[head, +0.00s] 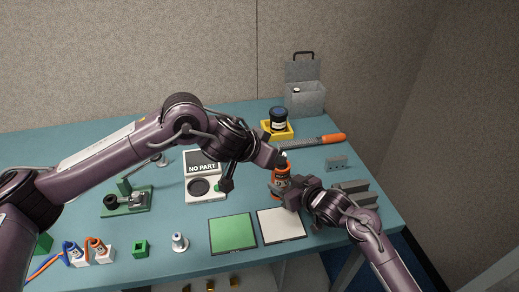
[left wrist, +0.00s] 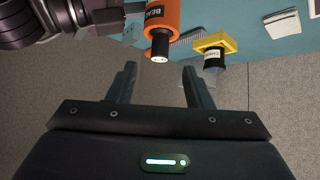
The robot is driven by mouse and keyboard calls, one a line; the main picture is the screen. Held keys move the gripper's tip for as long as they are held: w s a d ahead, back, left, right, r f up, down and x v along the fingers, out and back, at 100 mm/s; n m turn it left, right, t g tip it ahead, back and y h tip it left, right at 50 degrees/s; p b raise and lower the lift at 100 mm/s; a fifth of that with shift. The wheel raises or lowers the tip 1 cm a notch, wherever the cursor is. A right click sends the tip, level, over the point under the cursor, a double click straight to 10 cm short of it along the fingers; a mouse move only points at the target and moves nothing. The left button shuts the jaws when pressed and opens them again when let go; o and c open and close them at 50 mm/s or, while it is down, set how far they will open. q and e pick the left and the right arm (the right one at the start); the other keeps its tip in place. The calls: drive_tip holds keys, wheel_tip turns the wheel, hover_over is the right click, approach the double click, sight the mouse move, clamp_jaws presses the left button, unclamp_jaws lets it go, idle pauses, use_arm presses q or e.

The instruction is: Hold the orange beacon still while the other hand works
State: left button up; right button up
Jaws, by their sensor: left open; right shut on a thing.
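The orange beacon (head: 281,176) is toward the right of the table, roughly upright, with part of its lower body hidden by my right gripper (head: 286,193), which is shut on it. I cannot tell whether its base touches the table. In the left wrist view the beacon (left wrist: 163,16) shows its orange body, part of a dark label and a dark end with a pale tip. My left gripper (head: 277,160) is beside the beacon's top in the head view. Its two fingers (left wrist: 160,84) are apart and empty, with the beacon's tip just beyond the gap.
A dark jar (head: 278,117) stands in a yellow holder (head: 290,132) behind the beacon. An orange-handled tool (head: 333,138) and a grey caddy (head: 305,101) are nearby. A green mat (head: 232,234) and white mat (head: 281,226) lie in front. A "NO PART" unit (head: 202,168) is left.

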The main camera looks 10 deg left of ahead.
use_arm(q)
drive_tip(key=v, duration=0.6)
drive_tip(key=shift+s+r, duration=0.15)
drive_tip(key=shift+a, duration=0.15)
use_arm(e)
drive_tip(key=o, duration=1.2)
